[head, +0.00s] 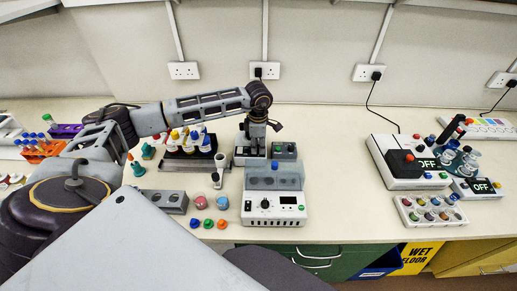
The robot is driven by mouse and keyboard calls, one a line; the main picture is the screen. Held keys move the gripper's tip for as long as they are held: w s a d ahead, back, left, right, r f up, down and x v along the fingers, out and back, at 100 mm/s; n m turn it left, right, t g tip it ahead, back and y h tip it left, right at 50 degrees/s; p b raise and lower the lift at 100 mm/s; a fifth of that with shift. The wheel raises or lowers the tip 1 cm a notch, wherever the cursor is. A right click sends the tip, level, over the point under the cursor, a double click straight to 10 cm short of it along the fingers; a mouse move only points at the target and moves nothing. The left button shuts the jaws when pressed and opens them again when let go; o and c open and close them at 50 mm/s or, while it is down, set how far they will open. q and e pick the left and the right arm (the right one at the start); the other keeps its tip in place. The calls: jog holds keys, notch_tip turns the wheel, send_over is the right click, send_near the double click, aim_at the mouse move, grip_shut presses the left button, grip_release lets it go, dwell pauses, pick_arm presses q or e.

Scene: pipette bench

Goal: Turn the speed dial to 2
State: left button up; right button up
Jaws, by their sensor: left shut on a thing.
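My left gripper (256,148) points down over a small light-grey device (243,160) at the middle of the bench. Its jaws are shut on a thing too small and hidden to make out. In front of it stands a white instrument (285,212) with a grey see-through lid. A dark round dial (265,204) and a small dark display (288,200) are on its front panel. The dial stands clear of my gripper, and its setting is too small to read. My right gripper is not in view.
A small grey unit (284,150) stands right beside my gripper. A rack of dropper bottles (187,143) is to the left, with coloured caps (208,223) near the front edge. White devices with OFF displays (428,163) stand at the right. The bench between is clear.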

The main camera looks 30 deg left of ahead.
pick_arm(q)
jog(key=m+b, duration=0.3)
jog(key=shift+a+f, duration=0.1)
jog(key=shift+m+b, duration=0.8)
jog(key=shift+m, duration=0.8)
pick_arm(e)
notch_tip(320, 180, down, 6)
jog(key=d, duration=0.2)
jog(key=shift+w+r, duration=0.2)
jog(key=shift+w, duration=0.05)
pick_arm(q)
jog(key=o, duration=0.8)
jog(key=shift+o, duration=1.3)
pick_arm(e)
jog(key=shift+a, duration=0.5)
